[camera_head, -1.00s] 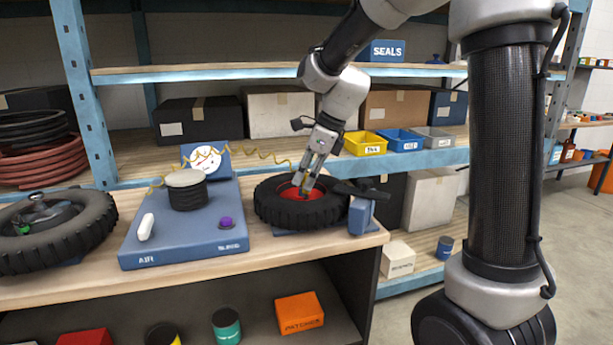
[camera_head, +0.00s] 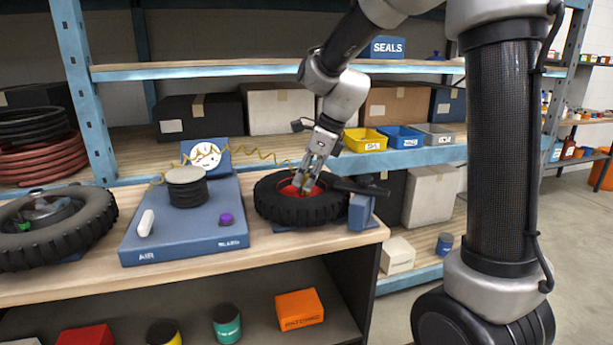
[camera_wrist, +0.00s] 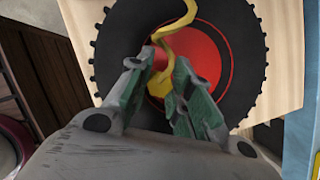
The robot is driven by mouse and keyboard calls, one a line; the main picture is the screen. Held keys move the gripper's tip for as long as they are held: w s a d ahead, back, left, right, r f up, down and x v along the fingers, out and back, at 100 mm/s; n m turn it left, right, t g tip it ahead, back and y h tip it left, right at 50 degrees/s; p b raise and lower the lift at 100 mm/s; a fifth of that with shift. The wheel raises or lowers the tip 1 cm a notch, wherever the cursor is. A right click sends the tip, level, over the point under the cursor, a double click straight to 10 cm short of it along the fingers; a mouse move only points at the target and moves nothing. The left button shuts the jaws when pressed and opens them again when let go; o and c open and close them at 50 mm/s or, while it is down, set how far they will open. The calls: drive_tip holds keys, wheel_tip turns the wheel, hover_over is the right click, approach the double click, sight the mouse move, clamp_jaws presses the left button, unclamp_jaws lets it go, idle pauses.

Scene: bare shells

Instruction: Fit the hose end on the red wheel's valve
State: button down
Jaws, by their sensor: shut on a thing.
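The red wheel (camera_head: 319,188), a black knobbly tyre around a red hub, lies flat on the bench's right part. My gripper (camera_head: 304,187) points down over its hub. In the wrist view my gripper (camera_wrist: 168,88) is shut on the hose end (camera_wrist: 160,82), a yellow piece joined to the yellow hose (camera_wrist: 178,28). The red hub (camera_wrist: 205,55) lies just below it. The valve cannot be made out; the fingers and hose hide that part, and I cannot tell whether the hose end touches it. The coiled hose (camera_head: 262,155) runs left to the blue air station (camera_head: 190,235).
A blue clamp-like block (camera_head: 361,212) stands at the wheel's right. The air station carries a gauge (camera_head: 206,155), a dark cylinder (camera_head: 187,190), a white handle and a purple knob. Another tyre (camera_head: 85,225) lies at the left. Shelf bins (camera_head: 365,140) stand behind.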

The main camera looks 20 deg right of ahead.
drive_tip(key=c, duration=1.2)
unclamp_jaws()
drive_tip(key=shift+o, duration=0.2)
drive_tip(key=o, duration=0.6)
drive_tip(key=shift+c, duration=0.2)
drive_tip(key=shift+r, duration=0.25)
drive_tip(key=shift+r, duration=4.75)
